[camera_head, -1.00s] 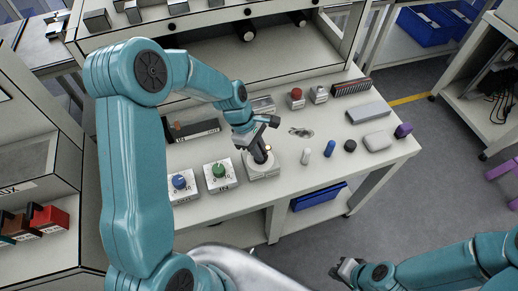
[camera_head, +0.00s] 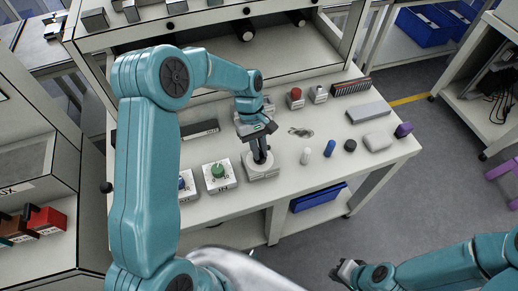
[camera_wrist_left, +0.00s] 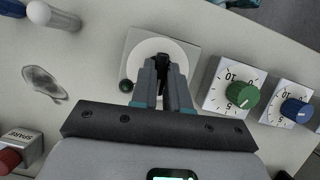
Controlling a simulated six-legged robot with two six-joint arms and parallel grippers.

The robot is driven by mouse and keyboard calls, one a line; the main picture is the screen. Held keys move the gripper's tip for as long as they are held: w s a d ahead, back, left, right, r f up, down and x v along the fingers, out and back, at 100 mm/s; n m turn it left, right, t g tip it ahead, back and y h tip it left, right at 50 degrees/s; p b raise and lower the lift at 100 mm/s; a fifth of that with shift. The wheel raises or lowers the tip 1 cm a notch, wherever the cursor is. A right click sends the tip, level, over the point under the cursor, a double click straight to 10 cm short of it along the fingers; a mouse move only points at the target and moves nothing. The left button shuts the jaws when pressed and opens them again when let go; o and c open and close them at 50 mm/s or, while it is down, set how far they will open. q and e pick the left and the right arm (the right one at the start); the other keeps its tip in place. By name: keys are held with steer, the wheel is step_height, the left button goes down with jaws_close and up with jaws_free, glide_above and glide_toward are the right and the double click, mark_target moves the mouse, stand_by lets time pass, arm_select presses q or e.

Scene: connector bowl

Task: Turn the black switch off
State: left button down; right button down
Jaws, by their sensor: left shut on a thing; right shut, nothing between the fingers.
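The black switch (camera_wrist_left: 163,75) stands on a white round plate on a square base (camera_head: 262,172); in the left wrist view the base's white disc (camera_wrist_left: 141,50) shows around my fingers. My left gripper (camera_head: 260,157) points down over this base and is shut on the black switch, which its fingers mostly hide. A small dark green light or button (camera_wrist_left: 126,86) sits at the base's corner. The switch's exact position is hard to tell. My right gripper (camera_head: 345,270) is shut and empty, low in the head view, away from the table.
Left of the switch are a green knob (camera_head: 218,170) and a blue knob (camera_head: 181,183) on dial boxes. To the right stand a white cylinder (camera_head: 306,156), a blue cylinder (camera_head: 330,148) and a black round piece (camera_head: 350,145). A red button (camera_head: 296,94) sits behind.

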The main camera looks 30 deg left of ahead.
arm_select(q)
steer(key=shift+w+r+m, duration=0.2)
steer(key=shift+m, duration=0.4)
steer(key=shift+a, duration=0.1)
steer(key=c, duration=1.2)
jaws_free()
steer(key=shift+c, duration=0.2)
steer(key=shift+o, duration=0.6)
steer(key=shift+s+f, duration=0.1)
steer(key=shift+s, duration=0.05)
steer(key=shift+y, duration=0.3)
steer(key=b+v, duration=0.1)
steer(key=v, duration=1.5)
